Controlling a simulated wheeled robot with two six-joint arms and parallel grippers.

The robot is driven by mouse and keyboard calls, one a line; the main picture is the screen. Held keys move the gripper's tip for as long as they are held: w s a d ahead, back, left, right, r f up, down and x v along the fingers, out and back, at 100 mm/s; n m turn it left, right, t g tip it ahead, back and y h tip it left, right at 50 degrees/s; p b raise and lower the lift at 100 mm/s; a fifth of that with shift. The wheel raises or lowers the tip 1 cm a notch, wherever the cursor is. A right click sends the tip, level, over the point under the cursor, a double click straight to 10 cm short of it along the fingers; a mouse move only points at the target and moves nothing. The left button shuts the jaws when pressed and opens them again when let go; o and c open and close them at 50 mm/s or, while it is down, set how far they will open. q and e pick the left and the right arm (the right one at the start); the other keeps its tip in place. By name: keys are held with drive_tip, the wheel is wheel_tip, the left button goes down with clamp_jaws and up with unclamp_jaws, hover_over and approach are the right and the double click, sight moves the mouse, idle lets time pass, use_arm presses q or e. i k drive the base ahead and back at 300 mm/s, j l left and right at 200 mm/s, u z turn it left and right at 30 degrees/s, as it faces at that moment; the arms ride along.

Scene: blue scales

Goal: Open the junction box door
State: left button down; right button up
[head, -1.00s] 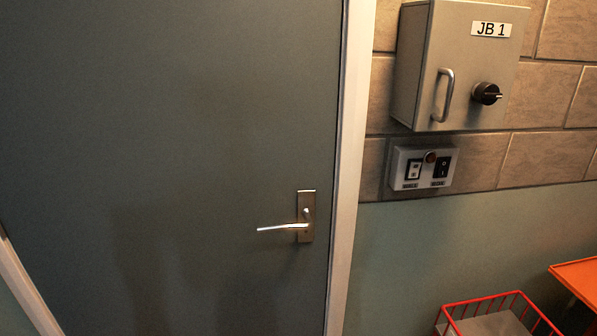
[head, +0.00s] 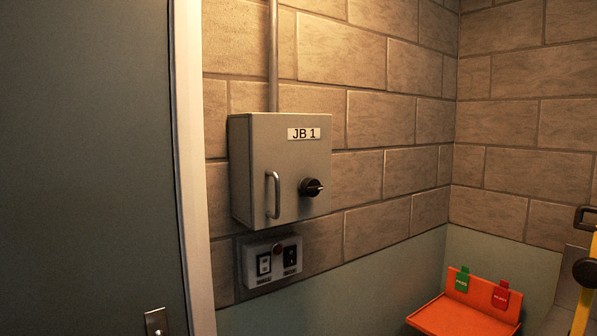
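The junction box (head: 252,170) is a grey metal box labelled JB 1, fixed to the brick wall near the middle of the head view. Its door (head: 300,160) is shut. The door has a vertical bar handle (head: 275,195) on its left side and a black rotary knob (head: 311,187) to the right of the handle. Neither of my grippers shows in the head view.
A switch panel (head: 252,281) with two switches and a red button sits below the box. A large grey-green door (head: 85,170) in a pale frame (head: 190,170) stands at the left. An orange shelf (head: 455,318) with green and red tags is at the lower right, near a yellow object (head: 584,305).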

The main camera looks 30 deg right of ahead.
sight(286, 148)
drive_tip(key=z, duration=0.5)
drive_tip(key=k+z, duration=0.15)
drive_tip(key=z, duration=0.25)
drive_tip(key=k+j+z, duration=0.1)
drive_tip(key=z, duration=0.25)
drive_tip(key=k+z, duration=0.15)
drive_tip(key=z, duration=0.25)
drive_tip(key=k+l+z, duration=0.1)
drive_tip(key=z, duration=0.3)
drive_tip(key=k, duration=0.05)
